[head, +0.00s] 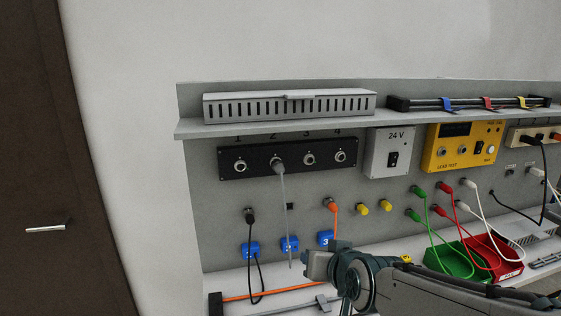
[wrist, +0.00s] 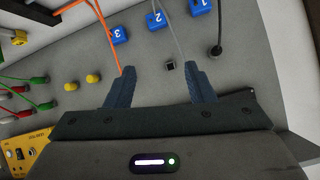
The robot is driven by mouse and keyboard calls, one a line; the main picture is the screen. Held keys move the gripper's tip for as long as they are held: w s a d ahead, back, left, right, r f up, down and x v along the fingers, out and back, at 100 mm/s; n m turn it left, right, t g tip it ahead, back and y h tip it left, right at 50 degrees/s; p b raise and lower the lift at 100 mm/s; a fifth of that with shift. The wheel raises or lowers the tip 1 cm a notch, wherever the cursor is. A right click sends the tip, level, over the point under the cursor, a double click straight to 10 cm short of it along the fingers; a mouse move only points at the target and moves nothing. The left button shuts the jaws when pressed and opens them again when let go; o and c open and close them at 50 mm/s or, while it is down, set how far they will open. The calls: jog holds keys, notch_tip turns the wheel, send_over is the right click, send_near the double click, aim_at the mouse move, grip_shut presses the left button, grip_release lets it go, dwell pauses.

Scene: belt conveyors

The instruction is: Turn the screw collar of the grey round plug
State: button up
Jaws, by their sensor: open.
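The grey round plug (head: 277,164) sits in the socket under number 2 on the black panel (head: 232,166), and its grey cable (head: 285,215) hangs down past the blue tag 2. Its collar is too small to make out. My gripper (wrist: 160,68) is open and empty in the wrist view, its two dark blue fingers spread before the grey wall. The grey cable also shows there (wrist: 181,32) and runs behind the right finger; the plug itself is out of sight. In the head view my wrist is low, below and right of the plug, apart from it.
An orange plug (head: 330,203) and a black plug (head: 250,214) with hanging cables flank the grey cable. Yellow knobs (head: 362,208), green and red leads, and a green bin (head: 440,262) lie to the right. A shelf (head: 190,127) overhangs the panel.

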aim_at(281, 172)
jog(key=w+a+r+m+t+y+p, duration=0.1)
jog(key=w+a+r+t, duration=0.2)
jog(key=r, duration=0.3)
jog(key=w+a+r+t+y+p, duration=0.1)
jog(key=w+a+r+t, duration=0.15)
jog(key=r, duration=0.35)
jog(key=shift+t, duration=0.45)
jog(key=p+x, duration=0.1)
jog(key=x, duration=0.3)
jog(key=p+x, duration=0.1)
jog(key=x, duration=0.4)
jog(key=p+x, duration=0.1)
jog(key=x, duration=0.3)
jog(key=shift+w+f, duration=0.2)
jog(key=shift+f, duration=0.15)
jog(key=c, duration=1)
